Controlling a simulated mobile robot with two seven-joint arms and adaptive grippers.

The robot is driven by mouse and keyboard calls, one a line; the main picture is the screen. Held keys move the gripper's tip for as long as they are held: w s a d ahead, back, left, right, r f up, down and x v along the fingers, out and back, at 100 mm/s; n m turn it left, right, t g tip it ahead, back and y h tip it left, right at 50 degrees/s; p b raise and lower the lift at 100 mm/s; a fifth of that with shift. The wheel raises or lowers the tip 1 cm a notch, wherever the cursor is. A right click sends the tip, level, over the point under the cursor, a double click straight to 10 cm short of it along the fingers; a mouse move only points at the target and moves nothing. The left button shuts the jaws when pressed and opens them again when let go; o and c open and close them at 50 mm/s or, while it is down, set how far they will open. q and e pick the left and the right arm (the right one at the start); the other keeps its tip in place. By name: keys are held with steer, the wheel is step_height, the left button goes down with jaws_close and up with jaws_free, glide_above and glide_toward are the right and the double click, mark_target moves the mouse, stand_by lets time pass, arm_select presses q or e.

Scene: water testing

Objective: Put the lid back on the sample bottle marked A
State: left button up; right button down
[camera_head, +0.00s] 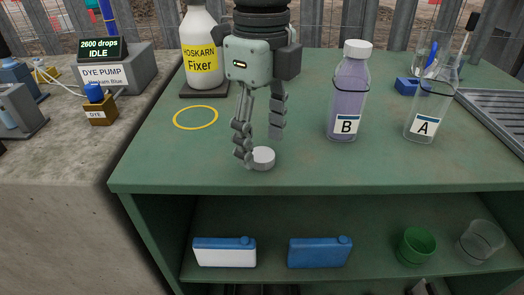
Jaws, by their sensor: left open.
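The sample bottle marked A (424,117) stands upright at the right of the green table top, clear and without a lid on its mouth. A small white lid (263,158) lies on the table near its front edge. My left gripper (259,146) points down over the lid with its fingers apart. One finger is at the lid's left side and the other is behind and above its right side. I cannot tell whether a finger touches it. My right gripper is not in view.
Bottle B (347,95), purple and white-capped, stands between the gripper and bottle A.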

arm_select(q)
steer(key=shift+f, duration=0.8)
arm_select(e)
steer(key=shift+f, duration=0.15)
arm_select(q)
steer(key=c, duration=0.8)
